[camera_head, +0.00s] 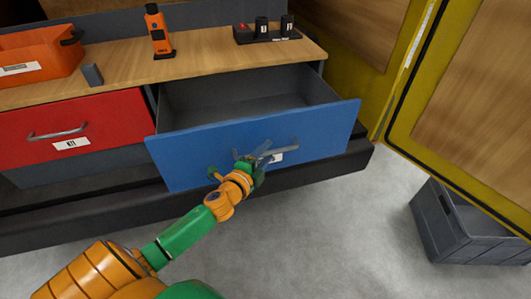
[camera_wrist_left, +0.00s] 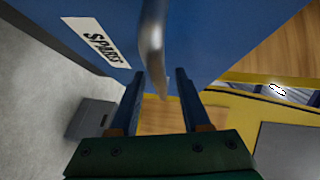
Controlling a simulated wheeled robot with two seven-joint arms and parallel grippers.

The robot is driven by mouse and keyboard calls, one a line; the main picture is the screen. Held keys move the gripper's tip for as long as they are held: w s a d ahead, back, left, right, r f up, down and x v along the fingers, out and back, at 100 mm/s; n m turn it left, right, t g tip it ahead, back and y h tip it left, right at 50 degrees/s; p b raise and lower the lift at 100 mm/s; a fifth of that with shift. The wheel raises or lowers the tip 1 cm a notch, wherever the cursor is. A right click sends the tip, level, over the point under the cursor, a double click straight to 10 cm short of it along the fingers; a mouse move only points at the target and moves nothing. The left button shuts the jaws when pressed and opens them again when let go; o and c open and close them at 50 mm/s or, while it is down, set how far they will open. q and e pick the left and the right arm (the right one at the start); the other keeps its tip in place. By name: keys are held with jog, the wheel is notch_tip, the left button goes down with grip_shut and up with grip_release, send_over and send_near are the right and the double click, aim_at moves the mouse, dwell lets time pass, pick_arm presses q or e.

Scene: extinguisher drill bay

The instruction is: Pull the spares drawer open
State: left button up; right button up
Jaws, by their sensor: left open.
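The blue spares drawer (camera_head: 325,132) stands pulled well out of the bench, and its grey inside looks empty. Its grey bar handle (camera_head: 286,147) is on the front, beside a white label. In the left wrist view the label on the blue front (camera_wrist_left: 205,35) reads SPARES. My left gripper (camera_head: 262,156) is at the handle and partly covers it. In the left wrist view the open fingers (camera_wrist_left: 160,85) point at the drawer front, with the handle (camera_wrist_left: 153,40) showing between and beyond their tips. I cannot tell whether they touch it. My right gripper is not in view.
A red drawer (camera_head: 105,112) is shut at the left. On the wooden top (camera_head: 205,57) stand an orange bin (camera_head: 38,52), an orange device (camera_head: 158,32) and a dark tray (camera_head: 268,37) of black items. A grey crate (camera_head: 447,228) sits on the floor right, near a yellow frame.

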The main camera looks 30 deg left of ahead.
pick_arm(q)
jog(key=s+r, duration=0.1)
jog(key=s, duration=0.6)
jog(key=shift+d, duration=0.25)
